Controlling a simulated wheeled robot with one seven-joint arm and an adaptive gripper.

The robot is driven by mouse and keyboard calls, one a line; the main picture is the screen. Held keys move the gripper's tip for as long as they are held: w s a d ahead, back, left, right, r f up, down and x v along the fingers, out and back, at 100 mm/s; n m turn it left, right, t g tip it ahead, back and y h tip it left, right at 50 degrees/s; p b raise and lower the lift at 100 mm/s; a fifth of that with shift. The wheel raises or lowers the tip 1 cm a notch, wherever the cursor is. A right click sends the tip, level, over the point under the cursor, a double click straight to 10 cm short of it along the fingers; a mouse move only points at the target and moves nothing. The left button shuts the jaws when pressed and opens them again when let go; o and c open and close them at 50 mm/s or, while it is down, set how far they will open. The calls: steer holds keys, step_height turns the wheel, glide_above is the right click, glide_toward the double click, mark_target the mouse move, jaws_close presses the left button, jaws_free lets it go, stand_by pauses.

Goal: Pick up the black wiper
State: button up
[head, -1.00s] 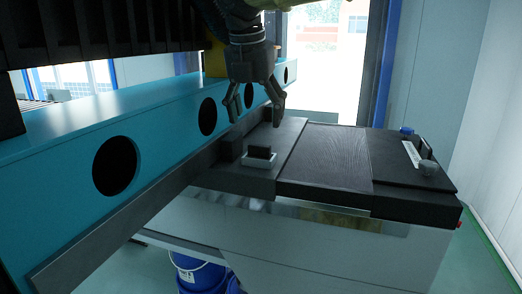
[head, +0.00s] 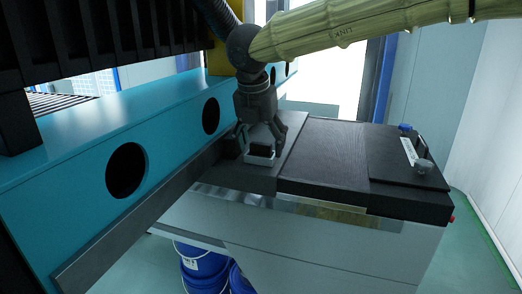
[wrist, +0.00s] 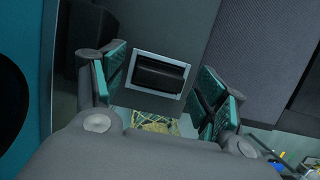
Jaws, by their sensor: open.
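The black wiper (head: 262,150) is a small dark block in a white rectangular holder (head: 259,161) near the left front corner of the dark bench top. In the wrist view the black wiper (wrist: 158,75) lies inside the white frame (wrist: 181,63), ahead of and between the fingers. My gripper (head: 261,140) is open just above and around the wiper in the head view, partly covering it. In the wrist view my gripper (wrist: 165,100) has its teal-padded fingers spread wide with nothing between the pads. Whether any finger touches the holder cannot be told.
A teal beam (head: 75,160) with round holes runs along the left, close to the gripper. The dark bench top (head: 330,150) extends right, with a white item and a grey knob (head: 423,166) at its far right. Blue buckets (head: 203,265) stand below.

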steer(key=shift+s+r, duration=0.1)
steer(key=shift+s, duration=0.1)
steer(key=shift+c, duration=0.6)
steer(key=shift+w, duration=0.2)
steer(key=c, duration=0.9)
steer(key=shift+s, duration=0.1)
